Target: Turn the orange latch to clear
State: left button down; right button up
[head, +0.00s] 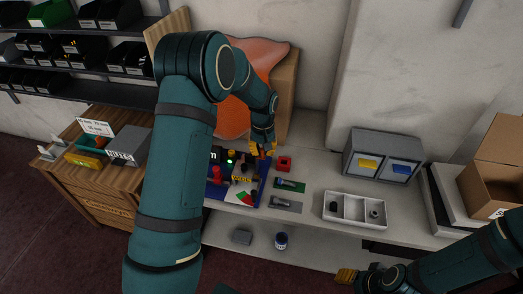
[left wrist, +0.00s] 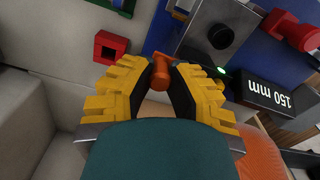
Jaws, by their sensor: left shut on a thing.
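The orange latch (left wrist: 160,74) shows between the yellow fingers of my left gripper (left wrist: 160,80) in the left wrist view. The fingers are closed on it from both sides. In the head view my left gripper (head: 263,150) points down at the back right of the blue-edged board (head: 262,190). There the latch is too small and covered to make out. My right gripper (head: 347,276) is low in the head view, far from the latch, and its finger gap is not clear.
A red square block (head: 285,163) stands just right of the board and also shows in the left wrist view (left wrist: 110,46). A black box marked 150 mm (left wrist: 279,96) and a red knob (left wrist: 294,30) are close by. A white divided tray (head: 350,222) and grey bin unit (head: 383,138) stand further right.

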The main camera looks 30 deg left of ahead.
pick_arm(q)
jog(key=shift+w+n, duration=0.15)
jog(key=shift+n, duration=0.15)
dwell(0.4)
jog(key=c, duration=0.8)
grip_release()
jog(key=shift+c, duration=0.2)
notch_tip(320, 180, up, 12)
